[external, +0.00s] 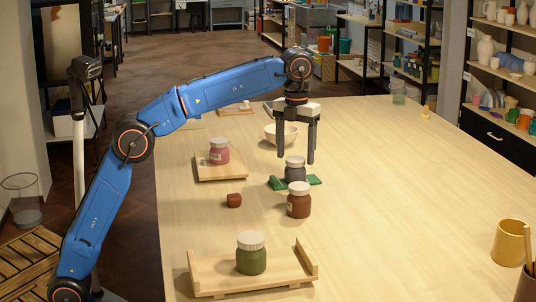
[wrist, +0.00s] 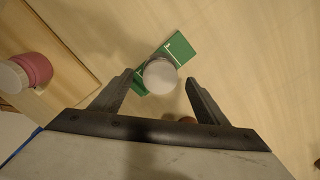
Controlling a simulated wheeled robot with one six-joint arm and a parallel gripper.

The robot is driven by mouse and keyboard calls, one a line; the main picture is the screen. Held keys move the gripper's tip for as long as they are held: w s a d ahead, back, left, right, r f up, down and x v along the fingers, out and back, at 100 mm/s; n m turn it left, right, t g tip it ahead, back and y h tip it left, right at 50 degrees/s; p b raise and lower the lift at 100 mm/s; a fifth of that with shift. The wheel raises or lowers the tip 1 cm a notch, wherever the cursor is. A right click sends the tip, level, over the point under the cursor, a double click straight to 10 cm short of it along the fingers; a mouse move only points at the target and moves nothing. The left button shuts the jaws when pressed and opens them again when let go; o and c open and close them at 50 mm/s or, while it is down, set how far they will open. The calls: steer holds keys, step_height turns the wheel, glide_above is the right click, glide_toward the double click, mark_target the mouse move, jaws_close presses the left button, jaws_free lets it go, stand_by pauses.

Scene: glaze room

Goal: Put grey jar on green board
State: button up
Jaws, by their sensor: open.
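The grey jar (external: 295,173) with a white lid stands upright on the green board (external: 314,180), hiding the board's middle. In the wrist view the jar's pale lid (wrist: 160,76) lies between and slightly beyond the fingertips, with the green board (wrist: 181,47) showing on both sides of it. My gripper (external: 296,157) is open and empty, its fingers pointing down at about the height of the lid. In the wrist view my gripper (wrist: 159,79) shows a gap between each finger and the lid. I cannot tell its exact height above the jar.
A brown-red jar (external: 299,202) stands close in front of the board. A pink jar (external: 219,156) on a wooden board and a small dark red lump (external: 233,200) are left. A bowl (external: 270,136) is behind; a green jar (external: 251,260) is on a front tray. The table's right is mostly clear.

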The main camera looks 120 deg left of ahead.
mark_target(296, 159)
steer(key=shift+r, duration=2.05)
